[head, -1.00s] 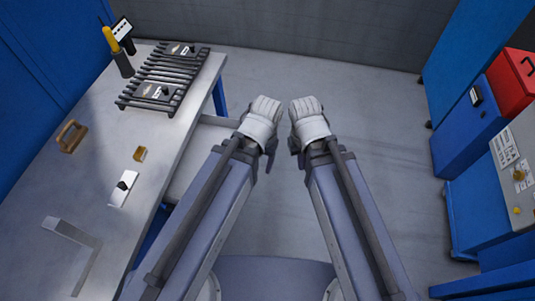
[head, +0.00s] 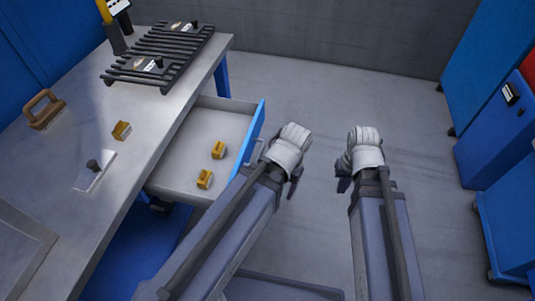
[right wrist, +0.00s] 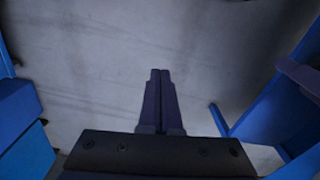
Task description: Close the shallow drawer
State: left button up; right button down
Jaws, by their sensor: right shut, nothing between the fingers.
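The shallow drawer (head: 225,128) stands pulled out from under the workbench. It is a light grey tray with a blue front (head: 252,140) and a handle on the front's outer side. Two small brown-yellow brushes or blocks (head: 219,150) lie in it. My left gripper (head: 294,186) is just right of the drawer's front, near the handle; whether they touch is unclear, and its jaws are too small to read. My right gripper (head: 343,186) is farther right over bare floor, shut and empty; its fingers also show closed together in the right wrist view (right wrist: 160,74).
The workbench (head: 70,205) carries a slatted black rack (head: 155,62), a wooden-handled brush (head: 44,108), a small block (head: 121,131) and a metal plate (head: 95,172). Blue cabinets (head: 490,120) stand at the right. The floor between (head: 410,130) is clear.

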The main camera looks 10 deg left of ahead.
notch_tip(320, 180, down, 12)
jog(key=w+m+y+b, duration=0.1)
jog(key=w+y+b, duration=0.1)
jog(key=b, duration=0.8)
jog(key=y+b, duration=0.4)
jog(key=y, duration=1.2)
send_near(255, 135)
jog(key=shift+m, duration=0.4)
jog(key=a, duration=0.7)
jog(key=shift+w+f, duration=0.2)
